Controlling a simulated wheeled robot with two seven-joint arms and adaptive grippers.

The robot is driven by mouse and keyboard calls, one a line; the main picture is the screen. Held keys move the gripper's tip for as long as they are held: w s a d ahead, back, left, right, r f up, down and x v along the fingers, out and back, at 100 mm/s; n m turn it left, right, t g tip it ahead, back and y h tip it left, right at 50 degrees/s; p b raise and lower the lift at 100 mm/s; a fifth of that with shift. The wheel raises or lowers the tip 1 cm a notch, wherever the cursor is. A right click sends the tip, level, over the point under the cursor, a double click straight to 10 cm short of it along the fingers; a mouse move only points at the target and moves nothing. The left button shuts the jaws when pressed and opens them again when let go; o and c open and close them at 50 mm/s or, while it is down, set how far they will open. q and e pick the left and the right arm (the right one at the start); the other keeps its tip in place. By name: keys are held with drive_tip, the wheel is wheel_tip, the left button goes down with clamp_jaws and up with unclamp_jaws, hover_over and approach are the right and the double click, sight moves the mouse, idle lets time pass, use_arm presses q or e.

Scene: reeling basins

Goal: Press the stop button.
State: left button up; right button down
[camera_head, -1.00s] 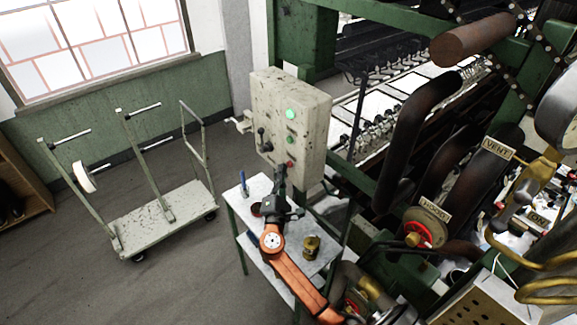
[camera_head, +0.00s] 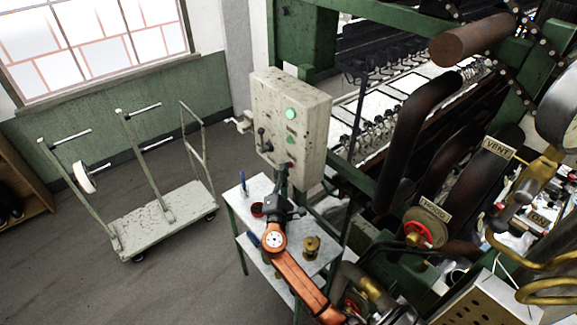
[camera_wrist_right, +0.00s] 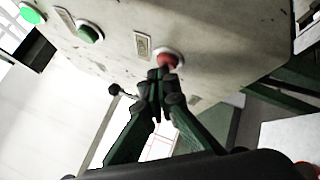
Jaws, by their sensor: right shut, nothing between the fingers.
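The stop button is the red one (camera_wrist_right: 168,58) low on the pale, scuffed control box (camera_head: 300,110). It shows beside a small label plate in the right wrist view. My right gripper (camera_wrist_right: 160,75) is shut and empty, with its fingertips directly at the red button, overlapping its lower edge in that view. I cannot tell whether they touch it. In the head view, my right gripper (camera_head: 285,170) reaches up to the box's lower front and mostly hides the button. My left gripper is not in view.
A lit green button (camera_head: 290,114) and a darker green one (camera_head: 291,140) sit higher on the box, with a lever (camera_head: 263,142) beside them. A small table (camera_head: 262,187) stands below. A white cart (camera_head: 165,215) stands on open floor at left; machinery and pipes crowd the right.

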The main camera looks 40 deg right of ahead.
drive_tip(key=shift+d, duration=0.15)
idle(0.3)
drive_tip(key=shift+s+a, duration=0.1)
drive_tip(key=shift+a, duration=0.8)
drive_tip(key=a+b, duration=0.1)
drive_tip(key=a, duration=0.4)
drive_tip(key=shift+s, duration=0.2)
idle(0.6)
